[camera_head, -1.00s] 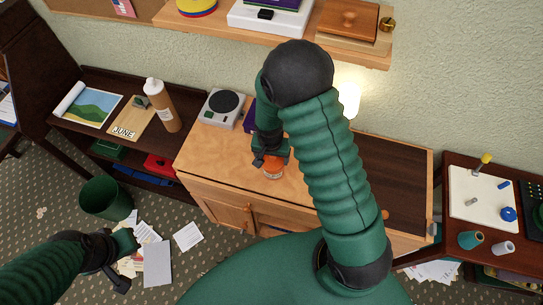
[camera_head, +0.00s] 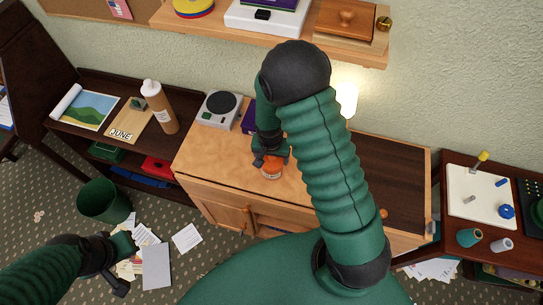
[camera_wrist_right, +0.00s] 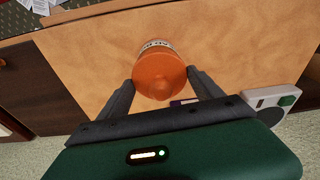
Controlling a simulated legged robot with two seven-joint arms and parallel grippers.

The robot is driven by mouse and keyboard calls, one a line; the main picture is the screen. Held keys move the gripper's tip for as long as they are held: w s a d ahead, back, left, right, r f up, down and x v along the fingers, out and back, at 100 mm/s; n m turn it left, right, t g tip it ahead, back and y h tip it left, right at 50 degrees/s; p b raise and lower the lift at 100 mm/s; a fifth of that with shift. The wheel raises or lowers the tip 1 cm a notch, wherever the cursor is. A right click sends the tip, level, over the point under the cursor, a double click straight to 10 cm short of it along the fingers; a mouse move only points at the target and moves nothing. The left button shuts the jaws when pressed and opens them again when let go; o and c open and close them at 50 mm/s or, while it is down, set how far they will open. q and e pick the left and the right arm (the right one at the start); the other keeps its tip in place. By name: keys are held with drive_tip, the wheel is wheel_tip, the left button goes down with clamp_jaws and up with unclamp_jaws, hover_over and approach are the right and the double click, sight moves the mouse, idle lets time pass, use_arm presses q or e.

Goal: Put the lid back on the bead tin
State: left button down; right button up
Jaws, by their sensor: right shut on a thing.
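The orange lid (camera_wrist_right: 160,76) is between the two fingers of my right gripper (camera_wrist_right: 161,82), which is shut on it. The bead tin (camera_head: 272,174), small and orange with a pale label band, stands on the light wooden cabinet top, directly beneath the lid. Its label (camera_wrist_right: 156,44) shows past the lid's edge in the wrist view. I cannot tell whether the lid is seated or just above the rim. My right gripper (camera_head: 270,160) partly hides the lid in the head view. My left gripper (camera_head: 120,265) hangs over the floor at lower left; its jaw opening is unclear.
A kitchen scale (camera_head: 220,107) and a purple box (camera_head: 249,121) stand at the back of the cabinet (camera_head: 205,160). A brown bottle (camera_head: 160,108) is on the dark shelf to the left. The cabinet top left of the tin is clear. A lamp glows behind my right arm.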

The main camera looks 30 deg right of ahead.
drive_tip(key=o, duration=1.4)
drive_tip(key=shift+o, duration=0.2)
drive_tip(key=shift+r+p, duration=3.05)
drive_tip(key=shift+r, duration=0.5)
drive_tip(key=shift+f, duration=0.1)
clamp_jaws()
